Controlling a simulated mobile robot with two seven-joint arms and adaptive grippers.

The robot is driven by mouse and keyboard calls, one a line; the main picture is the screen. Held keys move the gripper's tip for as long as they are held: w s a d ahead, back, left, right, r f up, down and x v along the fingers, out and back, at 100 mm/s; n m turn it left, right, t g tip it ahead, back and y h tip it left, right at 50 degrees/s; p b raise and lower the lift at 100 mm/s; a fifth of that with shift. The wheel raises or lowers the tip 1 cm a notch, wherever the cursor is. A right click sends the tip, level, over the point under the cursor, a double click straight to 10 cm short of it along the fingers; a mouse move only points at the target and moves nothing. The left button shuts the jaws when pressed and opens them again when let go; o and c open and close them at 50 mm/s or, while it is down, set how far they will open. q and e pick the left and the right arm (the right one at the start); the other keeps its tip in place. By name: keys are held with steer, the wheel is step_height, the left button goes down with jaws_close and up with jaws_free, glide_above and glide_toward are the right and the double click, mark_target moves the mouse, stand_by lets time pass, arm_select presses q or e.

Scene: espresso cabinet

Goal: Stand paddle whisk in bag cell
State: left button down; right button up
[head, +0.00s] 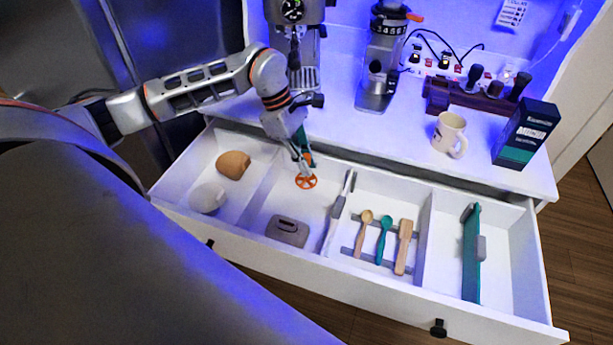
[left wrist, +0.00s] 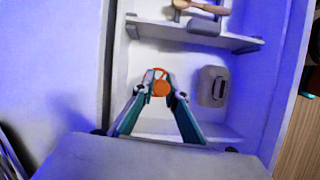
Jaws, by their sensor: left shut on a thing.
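My left gripper (head: 303,162) is shut on the paddle whisk and points down over the open drawer. The whisk's orange round head (head: 306,181) shows below the fingers, above the second cell from the left. In the left wrist view its orange part (left wrist: 160,86) shows between the fingertips; most of its handle is hidden. A grey block-like piece with a slot (head: 288,230) lies in the same cell, toward the front. Which cell is the bag cell I cannot tell for sure. I cannot tell whether the whisk touches the drawer floor. My right gripper is out of view.
The left cell holds a brown rounded item (head: 233,164) and a white one (head: 207,197). Several spoons and spatulas (head: 385,238) and a teal board (head: 471,255) lie farther right. The counter overhangs behind.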

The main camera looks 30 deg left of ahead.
mark_target(306, 179)
arm_select(q)
step_height(306, 179, down, 2)
step_height(306, 179, down, 3)
steer(key=shift+f, duration=0.35)
steer(key=shift+f, duration=0.2)
steer(key=c, duration=2)
jaws_free()
steer(key=shift+r, duration=0.1)
